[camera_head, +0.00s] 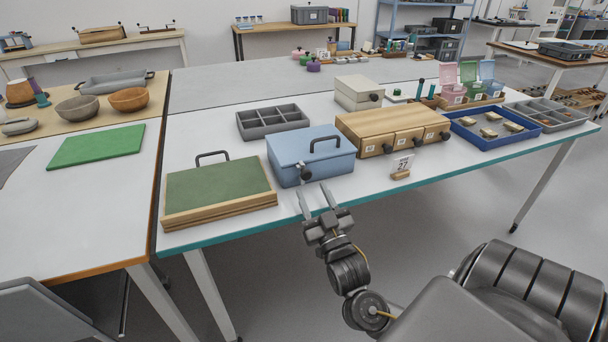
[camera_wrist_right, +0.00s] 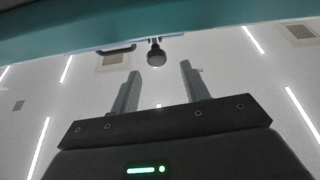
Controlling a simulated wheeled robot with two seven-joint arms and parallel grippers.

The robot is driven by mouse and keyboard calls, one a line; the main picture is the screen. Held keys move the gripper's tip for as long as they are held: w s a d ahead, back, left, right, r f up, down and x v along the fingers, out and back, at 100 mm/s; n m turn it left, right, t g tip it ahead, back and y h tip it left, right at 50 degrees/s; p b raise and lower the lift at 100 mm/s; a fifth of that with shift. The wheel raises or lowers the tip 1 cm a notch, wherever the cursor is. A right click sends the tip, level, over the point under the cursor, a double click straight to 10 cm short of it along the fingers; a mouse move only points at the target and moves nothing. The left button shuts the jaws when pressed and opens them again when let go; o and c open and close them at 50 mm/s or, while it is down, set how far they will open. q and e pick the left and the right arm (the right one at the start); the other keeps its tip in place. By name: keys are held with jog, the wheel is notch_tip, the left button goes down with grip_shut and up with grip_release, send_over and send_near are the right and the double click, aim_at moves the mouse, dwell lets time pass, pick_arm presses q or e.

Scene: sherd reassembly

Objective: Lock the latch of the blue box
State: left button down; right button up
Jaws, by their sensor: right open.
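The blue box (camera_head: 318,160) stands closed near the front edge of the white table, with a dark carrying handle on its lid. Its latch (camera_head: 305,173) is a dark knob on the front face, toward the left. I cannot tell its locking position. My right gripper (camera_head: 313,189) is open and empty, just in front of the box and the table edge, fingers pointing toward the latch. In the right wrist view a dark round knob (camera_wrist_right: 156,54) shows beyond and between the fingertips of the gripper (camera_wrist_right: 160,73), apart from them. My left gripper is out of view.
A green-topped wooden board (camera_head: 218,190) lies left of the box. A wooden drawer box (camera_head: 372,130) and a number card (camera_head: 402,165) stand close on the right. A grey divided tray (camera_head: 272,121) lies behind. The table's teal edge (camera_head: 350,193) runs beneath my right gripper.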

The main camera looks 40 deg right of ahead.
aim_at(308, 176)
jog(key=x, duration=0.6)
jog(key=shift+w+d+r, duration=0.1)
jog(key=shift+w, duration=0.05)
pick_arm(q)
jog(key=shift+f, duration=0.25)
pick_arm(e)
jog(key=c, duration=0.9)
jog(key=shift+c, duration=0.2)
jog(key=shift+d+m+p, duration=0.1)
jog(key=shift+m+p, duration=0.2)
jog(key=shift+m, duration=0.2)
jog(key=shift+d+m+h, duration=0.1)
jog(key=shift+m+h, duration=0.4)
jog(key=o, duration=0.9)
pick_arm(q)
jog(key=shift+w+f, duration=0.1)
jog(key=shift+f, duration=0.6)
pick_arm(e)
jog(key=shift+o, duration=0.2)
